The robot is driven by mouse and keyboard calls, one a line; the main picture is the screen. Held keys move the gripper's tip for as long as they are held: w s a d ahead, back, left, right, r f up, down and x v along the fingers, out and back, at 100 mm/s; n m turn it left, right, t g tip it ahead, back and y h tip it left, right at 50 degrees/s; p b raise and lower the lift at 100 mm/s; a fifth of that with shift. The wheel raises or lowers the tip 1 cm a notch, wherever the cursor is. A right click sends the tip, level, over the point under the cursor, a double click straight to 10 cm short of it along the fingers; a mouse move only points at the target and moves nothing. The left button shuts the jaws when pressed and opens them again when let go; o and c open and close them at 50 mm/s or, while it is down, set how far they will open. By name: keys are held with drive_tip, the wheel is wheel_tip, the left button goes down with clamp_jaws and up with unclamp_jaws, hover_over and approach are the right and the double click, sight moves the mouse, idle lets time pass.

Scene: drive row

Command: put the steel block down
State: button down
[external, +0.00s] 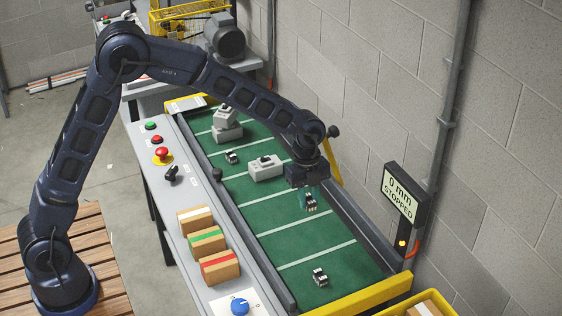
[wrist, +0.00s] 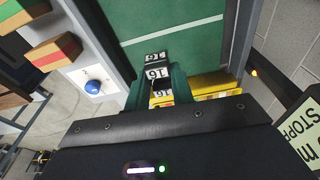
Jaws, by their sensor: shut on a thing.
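My gripper (external: 312,195) points down over the green conveyor belt and is shut on a small black-and-white labelled block (external: 311,204), which I take to be the steel block. In the wrist view the block (wrist: 157,72) sits between the green fingers of my gripper (wrist: 159,88), with a "16" label facing the camera. I cannot tell whether its underside touches the belt. Similar small blocks stand on the belt, one nearer the yellow end (external: 320,277) and one farther back on the left (external: 232,157).
The green belt (external: 280,213) has white cross lines and bare room around my gripper. A grey block with a knob (external: 266,168) stands behind it. Cartons (external: 207,240) line the left ledge. A display (external: 403,194) reads "0 mm STOPPED". A yellow bar (external: 358,297) crosses the near end.

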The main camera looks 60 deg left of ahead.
drive_tip(key=shift+w+r, duration=0.15)
drive_tip(key=shift+r, duration=0.7)
hover_over(327, 228)
drive_tip(key=f, duration=1.9)
drive_tip(key=shift+a+f, duration=0.15)
drive_tip(key=shift+a, duration=0.1)
drive_tip(key=shift+f, duration=0.1)
drive_tip(key=c, duration=1.2)
unclamp_jaws()
